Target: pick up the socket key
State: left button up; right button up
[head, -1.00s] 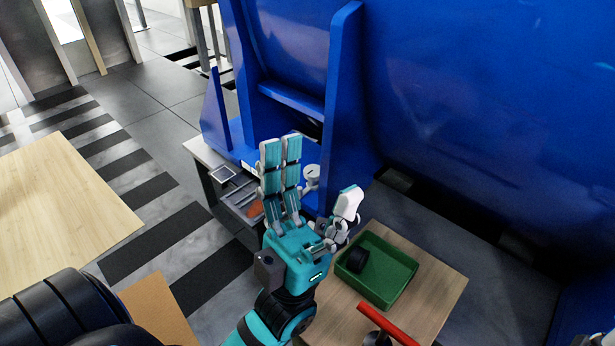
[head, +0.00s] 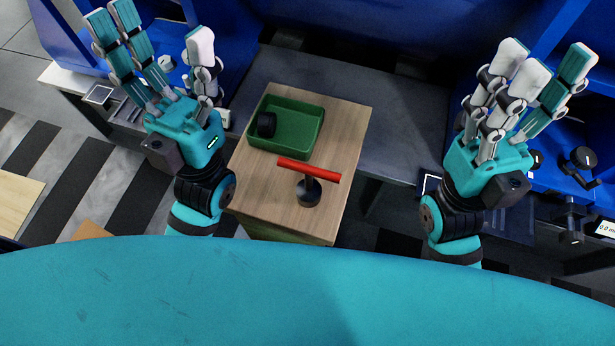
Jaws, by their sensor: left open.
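The socket key has a red crossbar handle (head: 308,170) on a dark stem with a round black foot (head: 307,193). It stands upright on the near part of a small wooden table (head: 262,200) in the middle of the head view. My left gripper (head: 163,38) is open and empty, with fingers spread upward, left of the table and apart from the key. My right gripper (head: 543,68) looks open and empty, well to the right of the table. Neither gripper touches the key.
A green tray (head: 298,133) holding a black round part (head: 266,124) sits on the table just behind the key. A blue structure (head: 585,130) with black fittings is at the right. Grey surface (head: 400,120) behind the table is mostly clear.

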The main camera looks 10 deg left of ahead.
aim_at(309, 191)
jog(key=k+l+z, duration=0.15)
jog(key=k, duration=0.3)
jog(key=k+l+z, duration=0.15)
jog(key=k, duration=0.25)
